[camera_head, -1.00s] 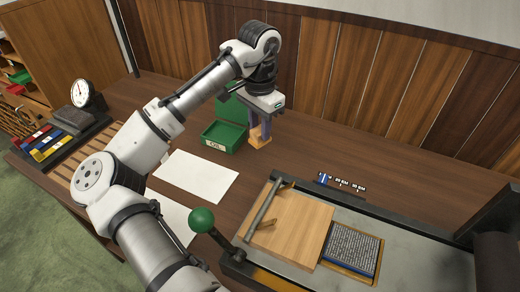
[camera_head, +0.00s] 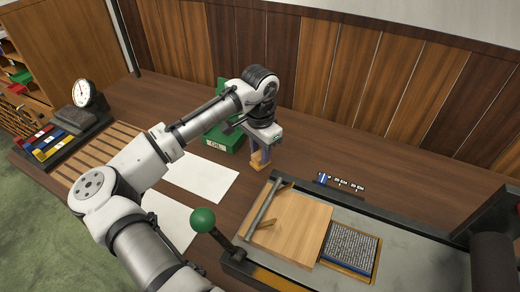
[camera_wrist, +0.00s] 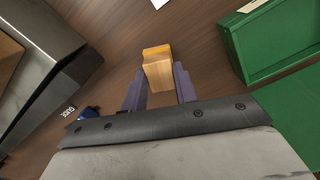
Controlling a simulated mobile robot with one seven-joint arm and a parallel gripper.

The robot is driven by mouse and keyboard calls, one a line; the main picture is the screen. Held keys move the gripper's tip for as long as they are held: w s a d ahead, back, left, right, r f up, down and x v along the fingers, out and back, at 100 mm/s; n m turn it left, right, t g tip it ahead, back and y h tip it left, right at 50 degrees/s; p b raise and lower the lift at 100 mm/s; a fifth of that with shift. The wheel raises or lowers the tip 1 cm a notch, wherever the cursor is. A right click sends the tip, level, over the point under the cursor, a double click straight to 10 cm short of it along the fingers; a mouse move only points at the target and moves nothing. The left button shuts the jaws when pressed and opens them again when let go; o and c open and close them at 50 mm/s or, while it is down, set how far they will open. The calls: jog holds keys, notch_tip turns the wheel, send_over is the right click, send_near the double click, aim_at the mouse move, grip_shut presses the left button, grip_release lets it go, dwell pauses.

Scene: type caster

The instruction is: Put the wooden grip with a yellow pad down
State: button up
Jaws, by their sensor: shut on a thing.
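The wooden grip with a yellow pad (camera_wrist: 158,73) is between the two fingers of my gripper (camera_wrist: 158,88) in the wrist view. Its yellow end (camera_wrist: 156,51) points away from my wrist. In the head view the grip (camera_head: 259,165) shows below the fingers of my gripper (camera_head: 259,152), over the brown table just right of the green box. My gripper is shut on it. I cannot tell whether the grip touches the table.
The open green box (camera_head: 228,138) stands close by; it also shows in the wrist view (camera_wrist: 275,45). White sheets (camera_head: 205,176) lie in front. The press bed (camera_head: 405,250) with a wooden board (camera_head: 300,228) is to the right. Small labelled pieces (camera_head: 340,182) lie behind it.

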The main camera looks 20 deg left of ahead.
aim_at(259, 155)
jog(key=o, duration=0.9)
notch_tip(259, 155, up, 12)
jog(key=shift+r+b, duration=0.15)
jog(key=shift+b, duration=0.7)
jog(key=shift+s, duration=0.1)
